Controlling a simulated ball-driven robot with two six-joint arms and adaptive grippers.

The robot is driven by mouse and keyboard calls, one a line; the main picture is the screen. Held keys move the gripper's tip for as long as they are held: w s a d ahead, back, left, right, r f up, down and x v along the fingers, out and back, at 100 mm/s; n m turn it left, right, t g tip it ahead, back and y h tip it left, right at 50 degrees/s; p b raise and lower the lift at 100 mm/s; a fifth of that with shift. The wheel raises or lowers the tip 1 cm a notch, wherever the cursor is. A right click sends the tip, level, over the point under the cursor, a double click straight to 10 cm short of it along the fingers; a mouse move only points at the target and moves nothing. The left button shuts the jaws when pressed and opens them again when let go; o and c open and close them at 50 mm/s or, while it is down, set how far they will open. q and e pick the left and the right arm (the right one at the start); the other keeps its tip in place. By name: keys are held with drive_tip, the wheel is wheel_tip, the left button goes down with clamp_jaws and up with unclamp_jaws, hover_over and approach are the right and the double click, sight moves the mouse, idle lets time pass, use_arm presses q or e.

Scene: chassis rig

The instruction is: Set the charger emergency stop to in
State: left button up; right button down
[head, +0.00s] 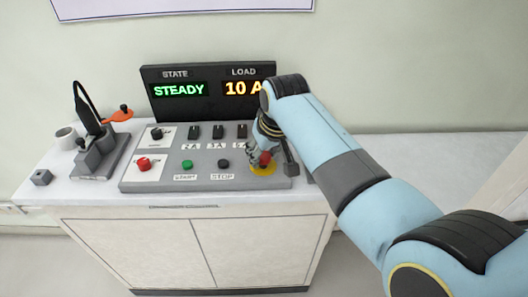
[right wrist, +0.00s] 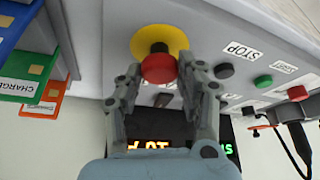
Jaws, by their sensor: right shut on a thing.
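The emergency stop is a red mushroom button (head: 265,158) on a yellow disc (head: 263,170), at the right front of the grey control panel (head: 205,180). My right gripper (head: 260,152) reaches down over it and partly hides it. In the right wrist view the red button (right wrist: 159,68) lies between the fingertips of my right gripper (right wrist: 162,75), which is shut on it. The yellow disc also shows there (right wrist: 158,38). I cannot tell whether the button is in or out. My left gripper is in neither view.
The display (head: 208,92) reads STEADY and 10 A. The panel holds a green button (head: 187,164), a black button (head: 223,163), another red button (head: 143,163) and several black switches. The right counter looks clear.

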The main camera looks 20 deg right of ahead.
drive_tip(key=shift+f, duration=0.6)
drive_tip(key=shift+s, duration=0.1)
drive_tip(key=c, duration=0.8)
unclamp_jaws()
drive_tip(key=shift+f, duration=0.1)
drive_tip(key=shift+c, duration=0.2)
